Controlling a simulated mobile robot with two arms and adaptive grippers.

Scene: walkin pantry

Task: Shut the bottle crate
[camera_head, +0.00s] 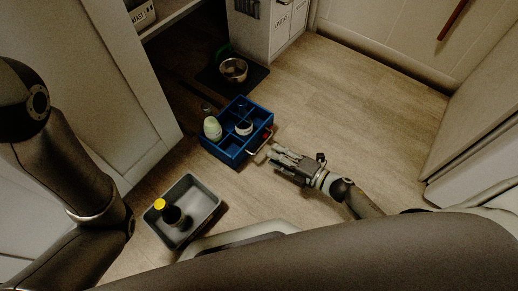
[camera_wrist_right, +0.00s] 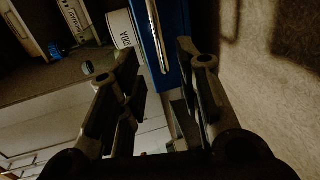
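The blue bottle crate (camera_head: 237,154) stands pulled out on the floor in front of the dark cabinet opening. It has several compartments, with a pale green bottle (camera_head: 211,128) and a white and dark round item (camera_head: 243,128) in it. A metal handle (camera_head: 259,148) is on its near right side. My right gripper (camera_head: 275,160) is open just beside the handle. In the right wrist view the blue crate front (camera_wrist_right: 176,35) and its handle (camera_wrist_right: 156,38) lie beyond my parted fingers (camera_wrist_right: 160,75), with nothing clearly gripped. My left gripper is out of view.
A grey tray (camera_head: 207,187) with a yellow-topped item (camera_head: 160,204) and a dark round item (camera_head: 174,215) stands at lower left. A metal bowl (camera_head: 233,69) sits on a dark mat behind the crate. A white cabinet panel (camera_head: 135,100) is at left. Floor to the right is clear.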

